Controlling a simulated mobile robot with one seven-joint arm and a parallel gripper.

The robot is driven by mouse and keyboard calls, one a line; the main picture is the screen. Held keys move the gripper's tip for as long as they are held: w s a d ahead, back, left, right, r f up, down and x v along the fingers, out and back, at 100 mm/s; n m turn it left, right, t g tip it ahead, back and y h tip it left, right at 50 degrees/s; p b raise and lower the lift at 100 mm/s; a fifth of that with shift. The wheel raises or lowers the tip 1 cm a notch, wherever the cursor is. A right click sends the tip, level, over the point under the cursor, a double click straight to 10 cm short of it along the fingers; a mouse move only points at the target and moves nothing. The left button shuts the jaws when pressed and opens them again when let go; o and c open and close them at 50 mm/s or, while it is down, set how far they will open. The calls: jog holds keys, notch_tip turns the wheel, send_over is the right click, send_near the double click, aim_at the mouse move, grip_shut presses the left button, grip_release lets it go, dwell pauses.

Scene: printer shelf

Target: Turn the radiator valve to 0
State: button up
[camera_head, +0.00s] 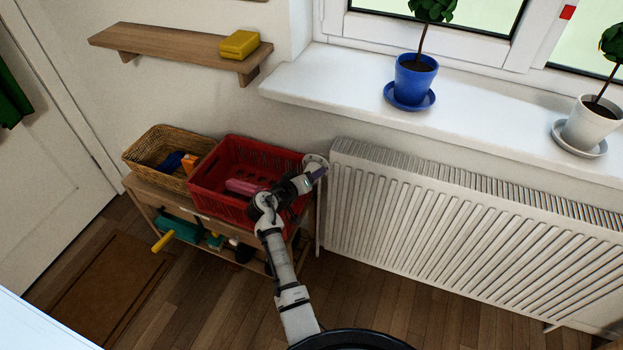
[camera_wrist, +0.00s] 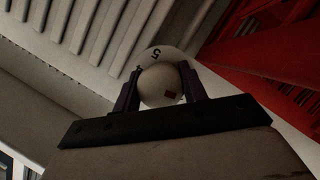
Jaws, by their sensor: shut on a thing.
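The radiator valve (camera_wrist: 160,84) is a round whitish knob with a small reddish-brown mark on its face. A pale scale ring behind it shows the digit 5 near its top and part of another digit at its left. My gripper (camera_wrist: 160,92) is shut on the knob, one dark finger on each side. In the head view the pale valve (camera_head: 313,159) sits at the upper left end of the white radiator (camera_head: 440,215), and my gripper (camera_head: 317,174) reaches it from the left. The 0 mark is not visible.
A red crate (camera_head: 205,190) stands close left of the valve, beside a wicker basket (camera_head: 140,152) on a wooden shelf unit. The white windowsill (camera_head: 330,88) juts out above, bearing a blue pot (camera_head: 413,82) and a white pot (camera_head: 592,124). Floor in front of the radiator is clear.

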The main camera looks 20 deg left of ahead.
jog(key=n+t+h+b, duration=0.1)
jog(key=n, duration=0.2)
jog(key=shift+r+n+h+b, duration=0.1)
jog(key=shift+n+h+b, duration=0.2)
jog(key=shift+h, duration=0.1)
dwell(0.5)
jog(key=o, duration=1)
jog(key=shift+w, duration=0.1)
jog(key=shift+s+a, duration=0.2)
jog(key=shift+s, duration=0.4)
jog(key=b+v, duration=0.1)
jog(key=v, duration=1.1)
jog(key=shift+s+r, duration=0.1)
jog(key=shift+s, duration=0.2)
